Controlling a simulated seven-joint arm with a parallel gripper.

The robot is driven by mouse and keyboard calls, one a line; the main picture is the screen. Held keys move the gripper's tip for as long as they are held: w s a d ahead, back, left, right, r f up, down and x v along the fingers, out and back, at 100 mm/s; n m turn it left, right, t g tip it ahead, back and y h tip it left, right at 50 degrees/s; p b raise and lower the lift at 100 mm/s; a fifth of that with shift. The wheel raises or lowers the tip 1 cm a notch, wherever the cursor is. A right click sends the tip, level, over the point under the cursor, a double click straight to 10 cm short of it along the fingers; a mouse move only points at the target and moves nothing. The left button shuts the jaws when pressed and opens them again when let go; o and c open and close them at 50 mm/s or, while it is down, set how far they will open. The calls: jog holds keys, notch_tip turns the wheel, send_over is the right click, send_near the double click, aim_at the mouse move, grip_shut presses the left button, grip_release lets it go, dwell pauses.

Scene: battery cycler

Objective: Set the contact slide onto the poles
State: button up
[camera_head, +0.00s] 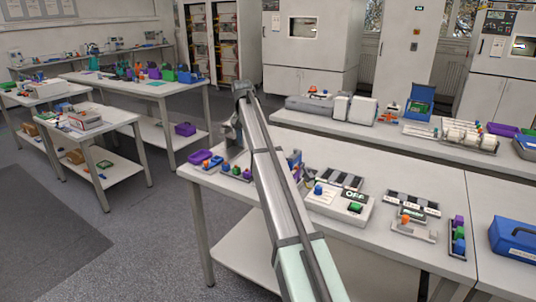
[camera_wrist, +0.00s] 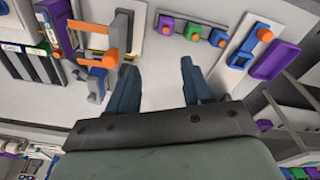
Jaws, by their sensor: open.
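My gripper (camera_wrist: 158,65) is open and empty in the wrist view, its two dark blue fingers apart above the bare white tabletop. Left of the fingers is a fixture with an orange bracket (camera_wrist: 95,28), probably the contact slide, beside an upright grey bar (camera_wrist: 121,35) on a pale plate. The bracket is apart from the left finger. I cannot make out the poles or whether the slide touches them. In the head view my arm hides most of this fixture and my fingertips.
A strip with purple and green blocks (camera_wrist: 193,31), a blue block with an orange knob (camera_wrist: 250,45) and a purple tray (camera_wrist: 275,60) lie to the right. The head view shows a white unit reading OFF (camera_head: 340,205) and a blue case (camera_head: 515,238).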

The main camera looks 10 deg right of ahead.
jog(key=s+d+r+m+g, duration=0.1)
jog(key=s+d+r+m, duration=0.1)
jog(key=d+r, duration=0.55)
jog(key=shift+y, duration=0.4)
jog(key=f, duration=1.4)
jog(key=shift+s+d, duration=0.1)
jog(key=shift+d, duration=0.1)
grip_shut()
